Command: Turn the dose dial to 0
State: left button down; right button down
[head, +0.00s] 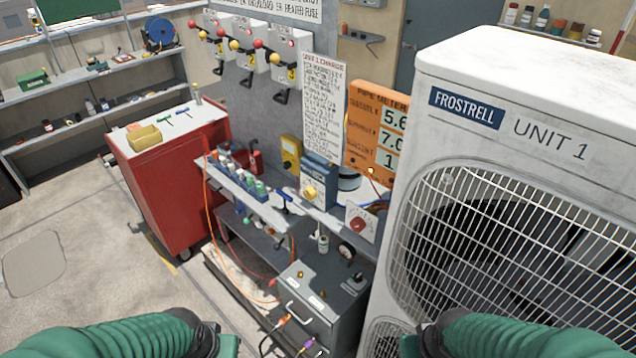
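A blue box (319,183) with a round yellow dial (310,193) on a pale face stands on the bench beside the condenser. A white panel (361,222) with a red knob (357,224) sits to its lower right. No label reading "dose" is legible, and I cannot read where either knob points. My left gripper (228,346) and my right gripper (408,347) are at the bottom edge, well short of both knobs and apart from them. Only their near parts show; the fingertips are cut off or hidden.
The white Unit 1 condenser (500,120) fills the right side. A grey box (318,305) with a handle and cables stands low ahead. A shelf of small bottles (235,175), a red cabinet (172,175) and an orange meter board (377,130) surround the bench. Floor at left is clear.

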aim_at(309, 193)
jog(key=i+j, duration=0.15)
jog(key=j, duration=0.25)
jog(key=i+j+z, duration=0.1)
jog(key=j, duration=0.25)
jog(key=i+j, duration=0.2)
jog(key=j, duration=0.2)
jog(key=i+j+z, duration=0.15)
jog(key=j, duration=0.25)
jog(key=i+j, duration=0.15)
jog(key=j, duration=0.25)
jog(key=i+j+z, duration=0.1)
jog(key=j, duration=0.3)
jog(key=i+j, duration=0.1)
jog(key=j, duration=0.3)
